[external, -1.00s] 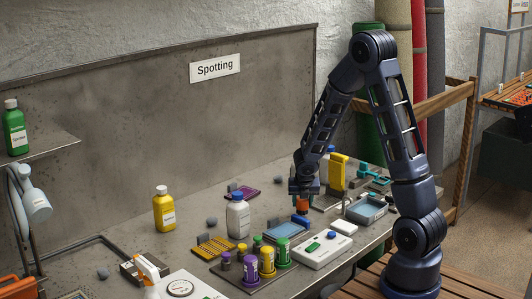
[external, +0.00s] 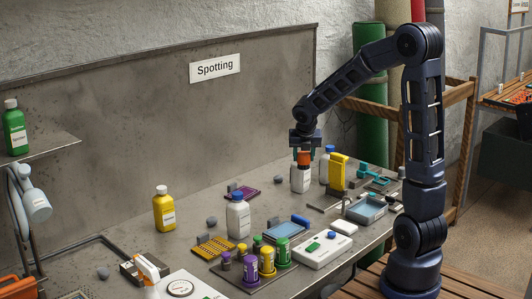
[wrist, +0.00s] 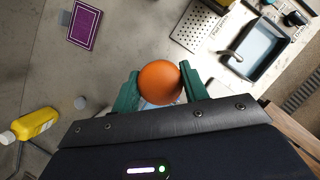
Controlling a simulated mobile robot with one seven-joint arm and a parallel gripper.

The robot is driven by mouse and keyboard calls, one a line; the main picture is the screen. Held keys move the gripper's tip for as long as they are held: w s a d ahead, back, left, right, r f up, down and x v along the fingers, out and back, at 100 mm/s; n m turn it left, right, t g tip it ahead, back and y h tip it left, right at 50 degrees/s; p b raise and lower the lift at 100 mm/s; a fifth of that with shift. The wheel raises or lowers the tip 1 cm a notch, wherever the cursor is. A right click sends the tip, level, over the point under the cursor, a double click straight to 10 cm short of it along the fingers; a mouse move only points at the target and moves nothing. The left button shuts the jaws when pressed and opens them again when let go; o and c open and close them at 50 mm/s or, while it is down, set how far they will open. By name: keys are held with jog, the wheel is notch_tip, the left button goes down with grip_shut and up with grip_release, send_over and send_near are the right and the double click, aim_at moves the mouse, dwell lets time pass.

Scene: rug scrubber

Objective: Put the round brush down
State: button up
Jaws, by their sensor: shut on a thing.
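My gripper (external: 304,152) is shut on an orange round-topped thing (external: 303,159), which I take to be the round brush. In the wrist view the orange dome (wrist: 160,82) sits between the two green fingers, and the gripper hides most of what lies under it. In the external view a white body (external: 300,179) shows directly below the orange; I cannot tell whether it belongs to the held thing or stands behind it. The grey bench (external: 185,243) lies below.
A white bottle with a blue cap (external: 238,216) and a yellow bottle (external: 164,210) stand to the left. A yellow upright thing (external: 338,172) and a blue-grey tray (external: 366,209) are to the right. A purple card (wrist: 84,22) lies among bare bench.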

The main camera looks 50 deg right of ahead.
jog(key=w+a, duration=1)
jog(key=w, duration=0.4)
jog(key=w+a, duration=0.9)
jog(key=w, duration=0.6)
notch_tip(320, 180, down, 19)
jog(key=shift+s+a+f, duration=0.1)
jog(key=shift+a+f, duration=0.05)
jog(key=shift+f, duration=0.05)
jog(key=shift+f, duration=0.15)
jog(key=o, duration=1)
